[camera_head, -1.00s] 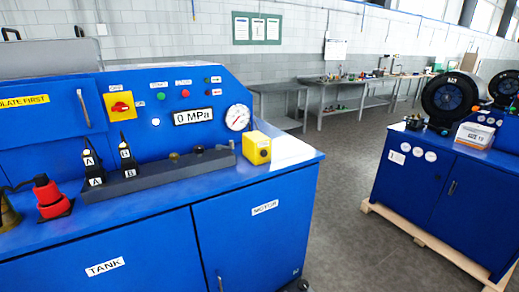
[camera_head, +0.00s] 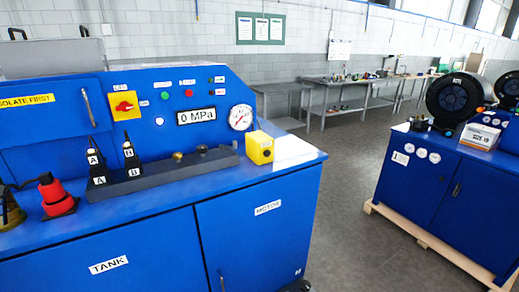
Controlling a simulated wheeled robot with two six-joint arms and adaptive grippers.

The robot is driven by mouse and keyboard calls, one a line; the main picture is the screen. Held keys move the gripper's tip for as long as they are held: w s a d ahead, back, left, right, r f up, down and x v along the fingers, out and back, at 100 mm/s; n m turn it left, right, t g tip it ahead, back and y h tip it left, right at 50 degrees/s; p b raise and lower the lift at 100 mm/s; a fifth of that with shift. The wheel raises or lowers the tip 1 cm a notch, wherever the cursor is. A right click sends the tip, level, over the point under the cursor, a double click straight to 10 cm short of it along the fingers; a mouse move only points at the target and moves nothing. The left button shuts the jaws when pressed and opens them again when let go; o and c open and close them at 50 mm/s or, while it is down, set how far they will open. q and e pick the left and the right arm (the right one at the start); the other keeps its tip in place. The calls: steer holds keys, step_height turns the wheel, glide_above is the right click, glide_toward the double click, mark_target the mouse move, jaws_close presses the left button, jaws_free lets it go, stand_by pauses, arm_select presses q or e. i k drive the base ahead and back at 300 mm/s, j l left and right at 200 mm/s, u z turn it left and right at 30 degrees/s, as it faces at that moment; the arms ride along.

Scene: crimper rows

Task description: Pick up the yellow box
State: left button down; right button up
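Neither of my grippers shows in the head view.
Two black levers (camera_head: 131,158) and a red fitting (camera_head: 55,193) stand on the cabinet top to the left. A second blue cabinet (camera_head: 436,190) on a wooden pallet is at the right, with a white box (camera_head: 478,136) on it. Open grey floor (camera_head: 345,200) lies between the cabinets.

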mark_target(257, 142)
steer(key=i+l+z, duration=0.3)
steer(key=l+z, duration=0.15)
steer(key=i+l+z, duration=0.95)
steer(key=i+z, duration=0.45)
steer(key=i+u, duration=0.45)
steer(key=i, duration=0.15)
steer(key=i+l+u, duration=0.3)
steer(key=i+u, duration=0.2)
steer(key=i+j+u, duration=0.15)
steer(key=u, duration=0.35)
steer(key=i+u, duration=0.3)
steer(key=u, duration=0.2)
steer(key=i+u, duration=0.25)
steer(key=u, duration=0.2)
steer(key=i+u, duration=0.2)
steer(key=u, duration=0.3)
steer(key=i+l+u, duration=0.2)
steer(key=u, duration=0.3)
steer(key=i+l+u, duration=0.15)
steer(key=l+u, duration=0.15)
steer(key=u, duration=0.2)
steer(key=i+l+u, duration=0.1)
steer(key=l+u, duration=0.2)
steer(key=u, duration=0.2)
